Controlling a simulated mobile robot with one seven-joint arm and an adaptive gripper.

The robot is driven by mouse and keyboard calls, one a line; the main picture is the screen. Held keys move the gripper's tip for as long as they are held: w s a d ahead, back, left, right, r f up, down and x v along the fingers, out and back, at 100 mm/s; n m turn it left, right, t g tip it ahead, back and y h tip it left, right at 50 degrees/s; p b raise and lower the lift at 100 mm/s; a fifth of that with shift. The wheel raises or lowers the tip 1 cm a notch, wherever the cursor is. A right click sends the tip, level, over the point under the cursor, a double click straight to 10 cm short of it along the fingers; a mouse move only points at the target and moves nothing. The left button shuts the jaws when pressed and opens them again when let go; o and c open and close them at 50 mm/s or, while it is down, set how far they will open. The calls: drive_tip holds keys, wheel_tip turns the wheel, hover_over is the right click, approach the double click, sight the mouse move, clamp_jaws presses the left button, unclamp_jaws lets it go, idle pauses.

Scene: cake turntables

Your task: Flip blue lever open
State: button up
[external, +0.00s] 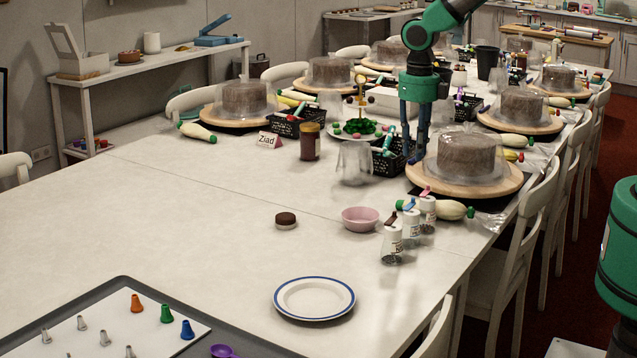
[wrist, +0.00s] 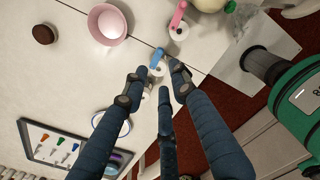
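The blue lever (external: 408,204) is on top of the middle one of three white shaker bottles (external: 411,229) near the table's right edge. It also shows in the wrist view (wrist: 157,56), beyond my fingertips. My gripper (external: 412,158) hangs fingers down, above the table. In the wrist view, its fingertips (wrist: 156,80) are spread with nothing between them that I can see touched. The front bottle is mostly hidden there by my fingers.
A pink bowl (external: 360,219) stands left of the bottles. A blue-rimmed plate (external: 315,298) lies in front. A cake under a clear cover on a wooden turntable (external: 502,186) and a piping bag (external: 455,210) are close behind the bottles. The table's left middle is clear.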

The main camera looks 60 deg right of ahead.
sight(410, 204)
drive_tip(key=n, duration=1.1)
drive_tip(key=r+n, duration=0.1)
drive_tip(key=n, duration=2.3)
drive_tip(key=shift+d+r, duration=0.1)
drive_tip(key=shift+r, duration=0.3)
drive_tip(key=shift+f+b, duration=0.15)
drive_tip(key=shift+b, duration=0.15)
wheel_tip(410, 204, down, 14)
drive_tip(key=b, duration=0.2)
drive_tip(key=shift+r+b, duration=0.25)
drive_tip(key=shift+b, duration=0.1)
